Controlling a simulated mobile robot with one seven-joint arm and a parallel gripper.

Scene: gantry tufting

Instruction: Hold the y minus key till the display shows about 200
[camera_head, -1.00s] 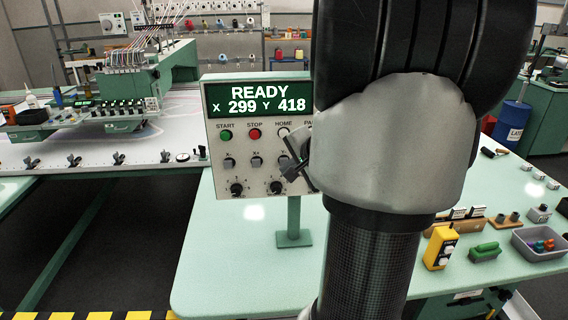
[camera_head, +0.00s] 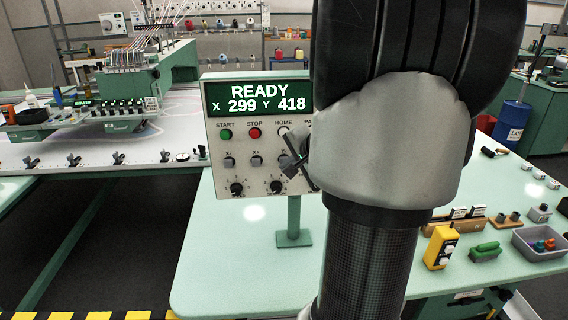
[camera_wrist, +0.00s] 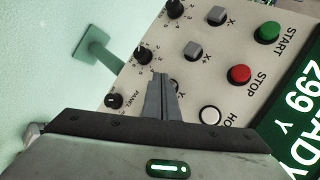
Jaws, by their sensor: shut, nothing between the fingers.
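The grey control panel (camera_head: 218,181) stands on a green post. Its display (camera_head: 258,98) reads READY, X 299, Y 418.
The green START (camera_head: 226,134) and red STOP (camera_head: 254,133) buttons and the white HOME button (camera_wrist: 209,115) sit above the key row. Dark knobs (camera_head: 237,189) sit below it. A yellow pendant (camera_head: 441,247) and a grey tray (camera_head: 540,254) lie on the table at right.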

